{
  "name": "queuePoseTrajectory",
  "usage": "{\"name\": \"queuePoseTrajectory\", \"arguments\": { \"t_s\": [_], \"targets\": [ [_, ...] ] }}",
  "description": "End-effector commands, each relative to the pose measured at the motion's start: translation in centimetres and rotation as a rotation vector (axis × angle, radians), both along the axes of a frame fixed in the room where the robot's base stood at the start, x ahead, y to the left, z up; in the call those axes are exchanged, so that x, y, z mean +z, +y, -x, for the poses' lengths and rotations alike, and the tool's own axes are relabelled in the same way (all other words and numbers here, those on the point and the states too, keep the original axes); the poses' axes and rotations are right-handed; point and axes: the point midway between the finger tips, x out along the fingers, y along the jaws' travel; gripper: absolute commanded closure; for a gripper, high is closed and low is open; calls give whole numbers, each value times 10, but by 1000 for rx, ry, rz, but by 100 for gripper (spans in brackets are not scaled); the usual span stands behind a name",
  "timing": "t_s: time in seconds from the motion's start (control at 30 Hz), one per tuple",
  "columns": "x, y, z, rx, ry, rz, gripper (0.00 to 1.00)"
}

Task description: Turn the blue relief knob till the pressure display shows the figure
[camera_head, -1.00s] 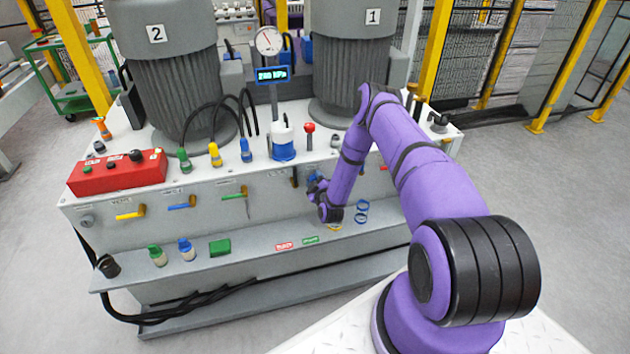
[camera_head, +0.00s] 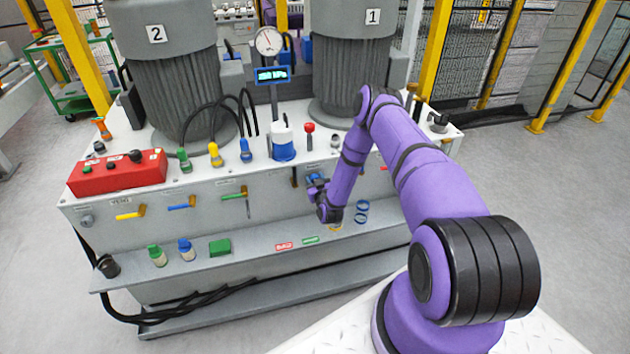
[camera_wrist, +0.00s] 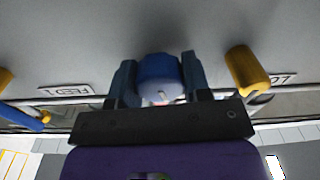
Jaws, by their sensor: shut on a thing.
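The blue relief knob (camera_wrist: 160,78) sits between the two fingers of my gripper (camera_wrist: 159,82) in the wrist view, with a finger close on each side. My gripper is shut on it. In the head view my gripper (camera_head: 315,183) is at the front face of the grey unit, and the knob is hard to tell from the fingers there. The pressure display (camera_head: 272,75) stands on a post below a round dial gauge (camera_head: 269,41). Its lit figure ends in hPa, but the digits are too blurred to read surely.
In the wrist view a yellow handle (camera_wrist: 246,70) is close right of my gripper, and a label (camera_wrist: 66,90) is on the left. Several coloured levers, such as the green one (camera_head: 233,196), stick out left of my gripper. A shelf (camera_head: 262,237) runs below.

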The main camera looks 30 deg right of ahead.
Motion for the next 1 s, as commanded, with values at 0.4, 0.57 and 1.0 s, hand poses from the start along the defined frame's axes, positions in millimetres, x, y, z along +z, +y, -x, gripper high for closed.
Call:
{"name": "queuePoseTrajectory", "arguments": {
  "t_s": [0.4,0.57,1.0],
  "targets": [
    [0,-1,0,-2,-109,-380,80],
    [0,-1,0,0,-151,-526,80],
    [-1,-1,0,-1,-244,-851,80]
  ]
}}
